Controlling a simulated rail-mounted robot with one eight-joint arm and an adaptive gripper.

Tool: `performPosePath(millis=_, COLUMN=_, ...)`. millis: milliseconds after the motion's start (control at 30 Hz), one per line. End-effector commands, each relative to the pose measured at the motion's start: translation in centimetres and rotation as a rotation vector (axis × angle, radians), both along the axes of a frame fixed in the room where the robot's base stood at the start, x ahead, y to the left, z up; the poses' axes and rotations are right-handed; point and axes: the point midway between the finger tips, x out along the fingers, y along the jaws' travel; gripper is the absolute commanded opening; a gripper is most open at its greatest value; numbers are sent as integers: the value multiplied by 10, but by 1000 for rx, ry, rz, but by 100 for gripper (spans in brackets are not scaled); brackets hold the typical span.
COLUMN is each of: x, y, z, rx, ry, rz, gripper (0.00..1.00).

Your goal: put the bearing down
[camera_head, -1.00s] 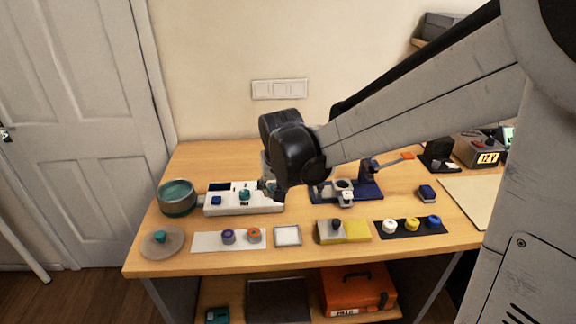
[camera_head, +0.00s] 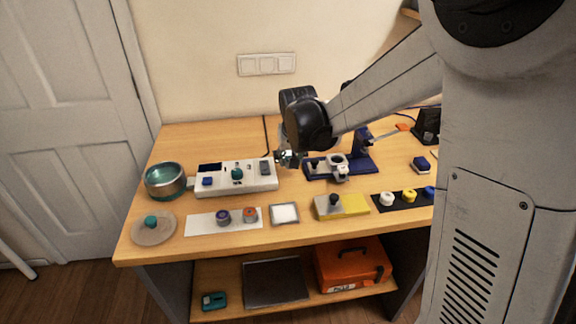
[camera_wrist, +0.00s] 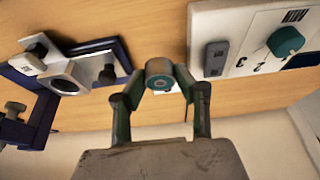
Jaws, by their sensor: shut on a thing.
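In the head view my gripper (camera_head: 288,158) is above the table, between the white control box (camera_head: 250,184) and the blue fixture (camera_head: 365,166). The bearing cannot be made out clearly in the head view. In the wrist view the blue fixture (camera_wrist: 32,92) with its round grey seat is at left and the white box (camera_wrist: 230,20) at right. The bearing appears clear of both.
In front are a white mat (camera_head: 195,226) with two ringed parts, a small framed tray (camera_head: 285,222), a yellow block (camera_head: 354,203) and a dark mat (camera_head: 398,204) with coloured caps. A metal bowl (camera_head: 166,188) and a round plate (camera_head: 154,236) stand left.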

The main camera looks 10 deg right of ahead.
Motion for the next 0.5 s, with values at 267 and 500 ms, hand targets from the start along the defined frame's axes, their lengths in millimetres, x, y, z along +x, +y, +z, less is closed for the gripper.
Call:
performPosePath(millis=267, x=3, y=-4, z=-18, rx=0, ry=0, rz=1, gripper=0)
performPosePath(millis=500, x=3, y=-4, z=-43, rx=0, ry=0, rz=1, gripper=0)
